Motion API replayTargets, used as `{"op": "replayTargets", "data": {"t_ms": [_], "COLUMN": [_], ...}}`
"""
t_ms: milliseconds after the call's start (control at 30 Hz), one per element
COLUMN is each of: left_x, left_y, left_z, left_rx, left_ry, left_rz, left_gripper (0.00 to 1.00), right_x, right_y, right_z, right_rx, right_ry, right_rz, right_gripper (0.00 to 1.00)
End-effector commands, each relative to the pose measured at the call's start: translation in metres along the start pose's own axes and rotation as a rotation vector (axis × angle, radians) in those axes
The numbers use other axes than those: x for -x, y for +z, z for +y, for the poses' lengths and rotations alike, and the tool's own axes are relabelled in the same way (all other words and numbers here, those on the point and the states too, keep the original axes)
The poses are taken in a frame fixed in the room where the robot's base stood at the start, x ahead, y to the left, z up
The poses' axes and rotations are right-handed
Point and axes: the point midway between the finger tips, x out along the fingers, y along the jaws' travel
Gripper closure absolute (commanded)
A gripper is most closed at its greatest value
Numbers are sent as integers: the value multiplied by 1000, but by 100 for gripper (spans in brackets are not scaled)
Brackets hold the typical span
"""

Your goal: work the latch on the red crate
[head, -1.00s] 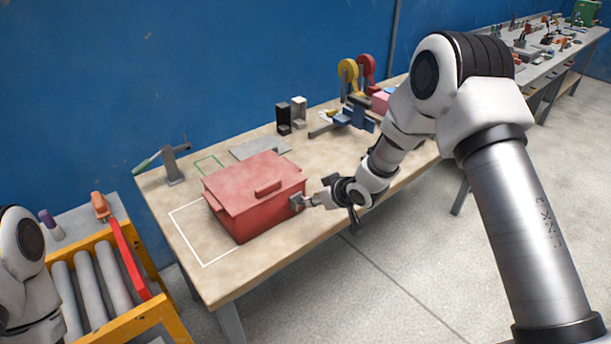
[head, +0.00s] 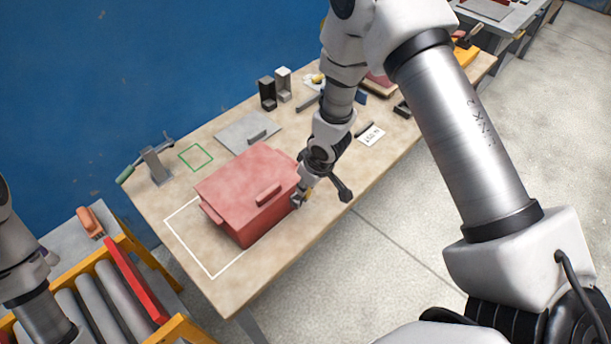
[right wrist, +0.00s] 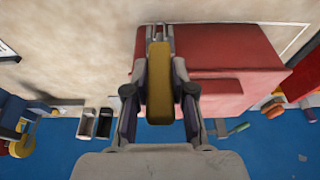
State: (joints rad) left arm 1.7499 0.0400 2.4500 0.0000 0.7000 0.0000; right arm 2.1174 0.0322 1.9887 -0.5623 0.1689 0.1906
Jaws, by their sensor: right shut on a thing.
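The red crate (head: 250,223) stands on the workbench with its lid (head: 245,176) down; a bar handle (head: 268,194) is on it. My right gripper (head: 303,195) is at the crate's right end. In the right wrist view my right gripper (right wrist: 159,100) is shut on a yellow latch lever (right wrist: 160,75), which lies between the fingers. A small metal bracket (right wrist: 153,32) shows at the lever's far end, against the crate (right wrist: 215,50). Whether the latch is open or fastened I cannot tell. Of my left arm only links show, at the left edge.
The workbench (head: 300,235) has a white outline partly around the crate. Behind are a grey plate (head: 247,131), a green outline and a clamp-like tool (head: 157,165). A yellow-framed roller stand (head: 150,262) is at the left. The bench's front right is clear.

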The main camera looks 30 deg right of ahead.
Motion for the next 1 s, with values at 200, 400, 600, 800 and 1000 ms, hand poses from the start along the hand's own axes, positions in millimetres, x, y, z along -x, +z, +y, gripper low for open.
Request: {"op": "replayTargets", "data": {"t_ms": [200, 400, 600, 800, 1000], "left_x": [0, 0, 0, 0, 0], "left_y": [0, 0, 0, 0, 0], "left_z": [0, 0, 0, 0, 0], "left_rx": [0, 0, 0, 0, 0], "left_ry": [0, 0, 0, 0, 0], "left_rz": [0, 0, 0, 0, 0], "left_gripper": [46, 46, 46, 46, 46], "right_x": [-1, -1, 0, 18, 58], "right_y": [0, 0, 0, -1, -2], "right_z": [0, 0, 0, 0, 0], "right_rx": [1, 1, 1, 1, 3], "right_ry": [0, 0, 0, 1, 1], "right_rz": [0, 0, -1, 0, 1], "right_gripper": [100, 50, 50, 50, 50]}}
